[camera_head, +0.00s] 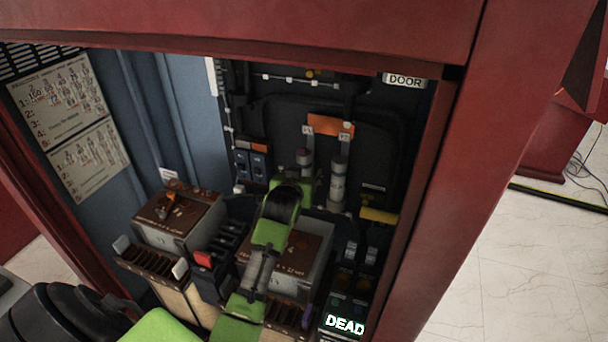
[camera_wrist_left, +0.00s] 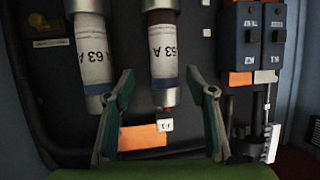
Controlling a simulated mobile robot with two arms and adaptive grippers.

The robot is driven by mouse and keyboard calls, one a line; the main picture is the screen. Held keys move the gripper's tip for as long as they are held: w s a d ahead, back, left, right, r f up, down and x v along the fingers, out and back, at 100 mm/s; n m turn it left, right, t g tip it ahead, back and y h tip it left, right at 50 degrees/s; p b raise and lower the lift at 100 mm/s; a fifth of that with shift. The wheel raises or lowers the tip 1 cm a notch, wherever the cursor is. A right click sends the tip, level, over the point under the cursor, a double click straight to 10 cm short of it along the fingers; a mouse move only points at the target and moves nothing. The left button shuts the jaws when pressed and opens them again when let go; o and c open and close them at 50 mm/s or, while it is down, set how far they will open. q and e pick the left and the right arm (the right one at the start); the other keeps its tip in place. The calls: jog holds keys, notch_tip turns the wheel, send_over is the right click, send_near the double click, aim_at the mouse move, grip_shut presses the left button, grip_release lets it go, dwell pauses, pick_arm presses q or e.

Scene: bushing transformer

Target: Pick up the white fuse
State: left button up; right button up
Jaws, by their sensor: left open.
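Two upright cylindrical fuses with white labels stand side by side at the back of the cabinet. Contact cannot be told. My right gripper is not in view.
Blue switches (camera_head: 250,165) sit left of the fuses, and an orange label (camera_head: 330,125) is above them. Boxed units (camera_head: 178,215) stand lower left. A lit "DEAD" sign (camera_head: 344,325) is low right. Red cabinet frame (camera_head: 440,190) bounds the opening.

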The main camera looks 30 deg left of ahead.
pick_arm(q)
jog(key=shift+w+a+p, duration=0.25)
jog(key=shift+w+p, duration=0.05)
jog(key=shift+w, duration=0.05)
jog(key=p+x, duration=0.1)
jog(key=x, duration=0.3)
jog(key=shift+w+a+f+p, duration=0.1)
jog(key=shift+a+f+p, duration=0.1)
jog(key=shift+f+p, duration=0.1)
jog(key=c, duration=1.4)
jog(key=shift+r, duration=0.15)
grip_shut()
